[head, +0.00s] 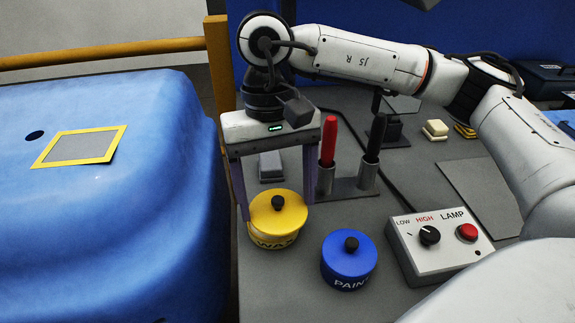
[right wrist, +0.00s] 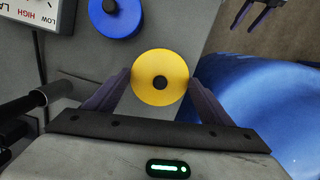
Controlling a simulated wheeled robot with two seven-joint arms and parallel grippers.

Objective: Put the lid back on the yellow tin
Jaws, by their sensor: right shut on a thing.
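The yellow tin (head: 275,241), marked WAX, stands on the grey bench near its left edge. Its round yellow lid (head: 264,217) with a black knob is at the tin's mouth. I cannot tell whether the lid is fully seated or just above the rim. My right gripper (head: 276,211) points down and is shut on the lid, one finger on each side. The right wrist view shows the lid (right wrist: 160,95) from above, between the fingers, hiding the tin. My left gripper (right wrist: 247,28) shows at that view's top edge, its fingers apart and empty.
A blue PAINT tin (head: 348,266) with its lid on stands close at right. Beyond it is a lamp switch box (head: 437,258). A holder (head: 346,188) with red and black handles stands behind. A big blue body (head: 110,220) borders the bench at left.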

